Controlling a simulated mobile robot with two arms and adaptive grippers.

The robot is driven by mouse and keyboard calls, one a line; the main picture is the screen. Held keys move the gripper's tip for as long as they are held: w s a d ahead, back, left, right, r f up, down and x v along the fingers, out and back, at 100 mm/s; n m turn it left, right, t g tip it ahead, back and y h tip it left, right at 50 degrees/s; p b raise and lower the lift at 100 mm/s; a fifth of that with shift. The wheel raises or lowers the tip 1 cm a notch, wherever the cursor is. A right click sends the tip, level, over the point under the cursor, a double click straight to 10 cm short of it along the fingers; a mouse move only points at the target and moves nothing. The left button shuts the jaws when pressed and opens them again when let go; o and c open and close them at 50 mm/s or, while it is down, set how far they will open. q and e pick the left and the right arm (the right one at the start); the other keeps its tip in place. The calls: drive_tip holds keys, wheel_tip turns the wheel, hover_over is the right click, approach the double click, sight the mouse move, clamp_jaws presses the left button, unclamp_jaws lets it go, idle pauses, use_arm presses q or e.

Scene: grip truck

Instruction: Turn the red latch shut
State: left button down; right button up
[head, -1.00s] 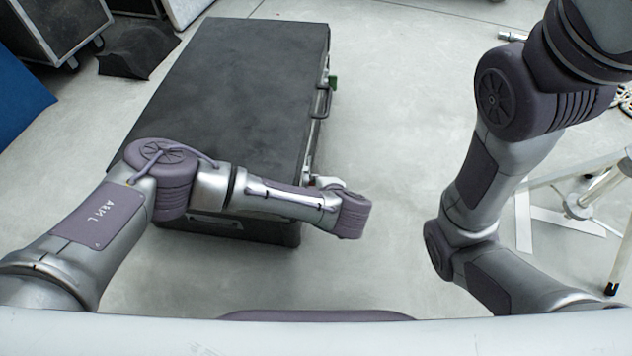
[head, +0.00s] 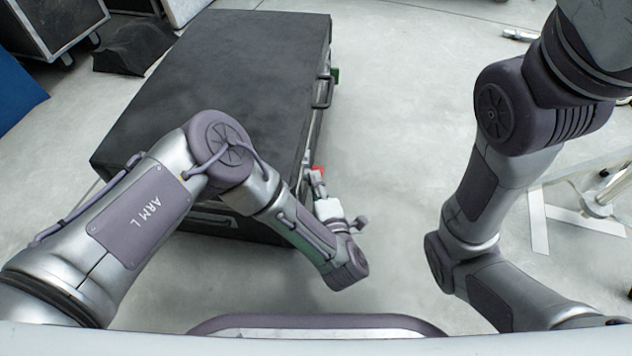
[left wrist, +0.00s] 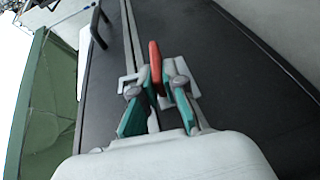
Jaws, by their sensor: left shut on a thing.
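The red latch (left wrist: 155,62) sits on the side of a black case, near the seam, and stands up between my left fingers in the left wrist view. In the head view only a small part of the red latch (head: 318,169) shows, at the case's right side. My left gripper (left wrist: 157,88) is shut on the latch, with a teal-padded finger on each side of it. In the head view the left gripper (head: 319,184) reaches the case side from the front right. My right gripper is out of view; only my right arm shows.
The large black case (head: 235,75) stands on the grey floor, with a black handle (head: 323,91) and a green part (head: 335,75) farther along its right side. A white stand (head: 600,195) is at far right.

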use_arm(q)
drive_tip(key=shift+s, duration=0.1)
idle(0.3)
drive_tip(key=c, duration=1.2)
unclamp_jaws()
drive_tip(key=shift+c, duration=0.2)
